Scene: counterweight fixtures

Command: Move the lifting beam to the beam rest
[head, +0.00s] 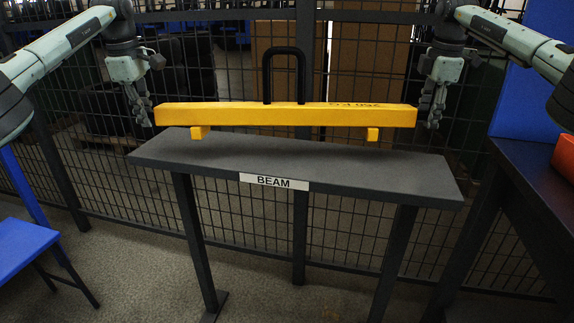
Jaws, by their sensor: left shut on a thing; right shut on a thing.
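The lifting beam (285,116) is a long yellow bar with a black loop handle (284,75) on top and two short yellow feet below. It hangs roughly level over the dark grey beam rest (300,165), a narrow stand with a "BEAM" label on its front edge. The right foot shows above the rest's back edge, so the beam appears raised; the left foot's gap is hard to judge. My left gripper (140,107) is shut at the beam's left end. My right gripper (434,103) is shut at its right end. The exact finger contacts are hard to see.
A wire mesh fence (240,210) stands close behind the rest, with brown boxes (365,70) beyond it. A blue stool-like surface (22,248) is at the left. A dark table (540,165) with an orange bin (565,158) is at the right. The rest's top is otherwise clear.

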